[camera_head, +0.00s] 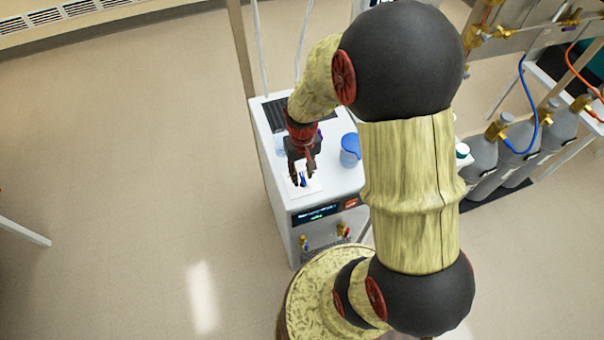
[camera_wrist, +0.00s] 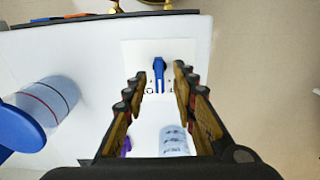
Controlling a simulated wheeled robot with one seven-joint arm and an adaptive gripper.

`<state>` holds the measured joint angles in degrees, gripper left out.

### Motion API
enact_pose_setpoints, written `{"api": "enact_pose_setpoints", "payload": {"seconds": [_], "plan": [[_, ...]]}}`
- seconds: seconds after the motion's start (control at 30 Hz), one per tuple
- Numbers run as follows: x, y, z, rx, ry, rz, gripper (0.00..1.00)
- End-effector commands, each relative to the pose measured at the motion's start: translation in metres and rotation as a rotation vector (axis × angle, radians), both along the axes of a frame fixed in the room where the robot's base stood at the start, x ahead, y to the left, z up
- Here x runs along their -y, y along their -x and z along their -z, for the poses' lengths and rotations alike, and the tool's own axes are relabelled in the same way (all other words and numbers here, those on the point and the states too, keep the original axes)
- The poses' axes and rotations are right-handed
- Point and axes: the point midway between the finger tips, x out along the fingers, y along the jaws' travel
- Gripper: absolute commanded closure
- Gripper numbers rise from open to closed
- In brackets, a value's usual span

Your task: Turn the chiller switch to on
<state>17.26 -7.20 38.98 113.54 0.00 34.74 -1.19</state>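The white chiller (camera_head: 275,200) stands in front of me with a lit display on its front. Its blue switch (camera_wrist: 159,68) sits on a pale square plate (camera_wrist: 132,52) on the top. The switch's narrow end points toward the bottom of the wrist view, with small dark markings beside it, partly hidden. My gripper (camera_wrist: 159,80) is open and empty, with one finger on each side of the switch and a gap to both. In the head view my gripper (camera_head: 302,182) is over the plate, and the fingers partly hide the switch.
A blue-lidded container (camera_head: 350,152) stands close beside my gripper on the chiller top. A clear printed jar (camera_wrist: 173,141) and a small purple object (camera_wrist: 125,147) lie under the gripper's palm in the wrist view.

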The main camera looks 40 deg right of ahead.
Motion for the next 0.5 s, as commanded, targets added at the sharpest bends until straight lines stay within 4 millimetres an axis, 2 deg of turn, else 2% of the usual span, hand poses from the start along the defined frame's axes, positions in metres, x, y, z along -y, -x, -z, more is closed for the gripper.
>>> {"api": "enact_pose_setpoints", "payload": {"seconds": [0.23, 0.5], "plan": [[0.0001, -0.0003, 0.0003, 0.001, 0.0, 0.0, 0.73], [0.0001, -0.0003, 0.0001, 0.001, 0.0, 0.0, 0.88]]}}
